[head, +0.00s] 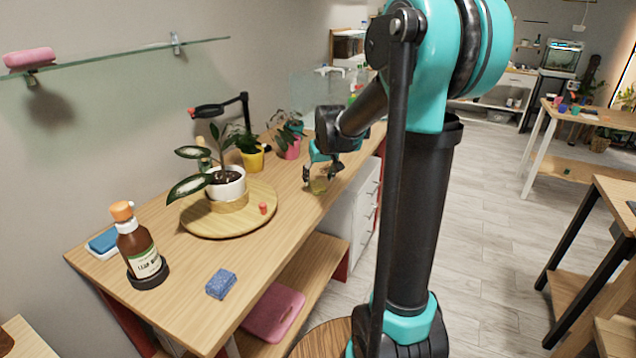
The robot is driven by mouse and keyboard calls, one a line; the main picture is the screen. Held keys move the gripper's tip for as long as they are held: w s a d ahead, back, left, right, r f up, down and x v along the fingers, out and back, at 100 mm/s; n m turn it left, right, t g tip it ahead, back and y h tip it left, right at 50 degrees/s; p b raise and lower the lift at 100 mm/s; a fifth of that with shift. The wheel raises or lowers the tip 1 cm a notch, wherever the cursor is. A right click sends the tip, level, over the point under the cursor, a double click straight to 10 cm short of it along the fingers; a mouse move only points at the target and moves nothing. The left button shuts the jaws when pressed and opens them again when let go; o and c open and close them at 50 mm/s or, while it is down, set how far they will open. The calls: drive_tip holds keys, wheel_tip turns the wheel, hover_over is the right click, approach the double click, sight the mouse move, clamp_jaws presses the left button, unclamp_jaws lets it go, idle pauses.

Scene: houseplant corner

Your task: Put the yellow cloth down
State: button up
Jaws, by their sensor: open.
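My gripper (322,173) is open and points down over the right part of the wooden table (190,288), near its front edge. A small yellowish patch (318,187), which looks like the yellow cloth, lies on the tabletop just below the fingertips. It is too small to tell whether the fingers touch it. My arm hides some of the table's far right end.
A round wooden board (215,228) holds a plant in a white pot (227,184) and a small red object (263,208). Yellow (253,160) and pink (290,148) pots stand behind.

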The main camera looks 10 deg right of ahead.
drive_tip(key=v, duration=0.8)
drive_tip(key=s+d+f+m, duration=0.1)
drive_tip(key=s+f, duration=0.7)
drive_tip(key=s, duration=0.4)
drive_tip(key=s+d+f, duration=0.2)
drive_tip(key=s+f, duration=0.7)
drive_tip(key=s, duration=0.4)
drive_tip(key=shift+s+d+f+m+h, duration=0.2)
drive_tip(key=shift+s+m+h, duration=0.1)
drive_tip(key=shift+m, duration=0.1)
